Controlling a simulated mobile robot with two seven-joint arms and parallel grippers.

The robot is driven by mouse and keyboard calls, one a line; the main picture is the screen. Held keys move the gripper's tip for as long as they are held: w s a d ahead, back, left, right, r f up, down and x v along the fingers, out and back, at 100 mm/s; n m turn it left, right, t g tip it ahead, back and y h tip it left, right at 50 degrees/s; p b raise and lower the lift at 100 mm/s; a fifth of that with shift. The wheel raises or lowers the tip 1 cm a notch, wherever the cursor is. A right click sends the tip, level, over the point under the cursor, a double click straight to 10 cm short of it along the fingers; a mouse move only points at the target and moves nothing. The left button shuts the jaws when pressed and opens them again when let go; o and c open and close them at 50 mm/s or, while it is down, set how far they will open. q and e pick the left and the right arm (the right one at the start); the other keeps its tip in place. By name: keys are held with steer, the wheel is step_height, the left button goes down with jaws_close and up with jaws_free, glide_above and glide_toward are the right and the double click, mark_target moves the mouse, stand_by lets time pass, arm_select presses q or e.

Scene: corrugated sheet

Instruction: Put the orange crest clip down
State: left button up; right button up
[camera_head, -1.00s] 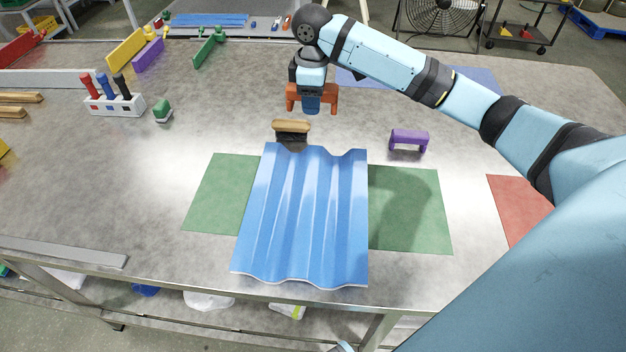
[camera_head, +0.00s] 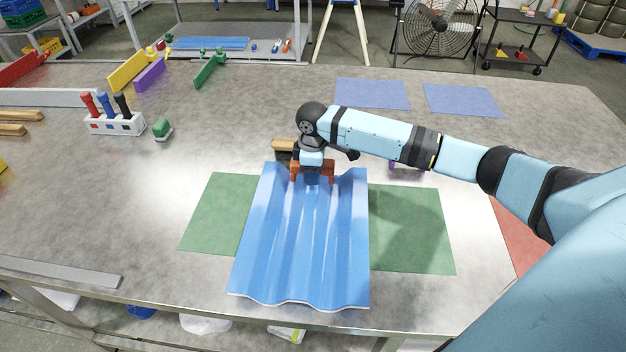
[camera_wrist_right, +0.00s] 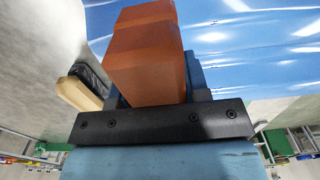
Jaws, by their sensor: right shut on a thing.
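The orange crest clip (camera_head: 297,171) is held in my right gripper (camera_head: 312,180) at the far end of the blue corrugated sheet (camera_head: 300,245). In the right wrist view the clip (camera_wrist_right: 147,55) fills the jaws, with the sheet (camera_wrist_right: 250,50) just beyond it. I cannot tell whether the clip touches the sheet. The sheet lies across a green mat (camera_head: 415,230) that shows on both sides. The purple clip (camera_head: 396,164) is mostly hidden behind my right arm. My left gripper is not in view.
A wooden-handled brush (camera_head: 283,145) sits close behind the sheet's far left corner, beside my right gripper. A rack of coloured tools (camera_head: 115,123) and a green-topped object (camera_head: 162,128) stand at left. Two blue mats (camera_head: 372,93) lie clear at the back.

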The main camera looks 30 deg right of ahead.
step_height(320, 180, down, 3)
steer(key=shift+r, duration=0.1)
steer(key=shift+s, duration=0.1)
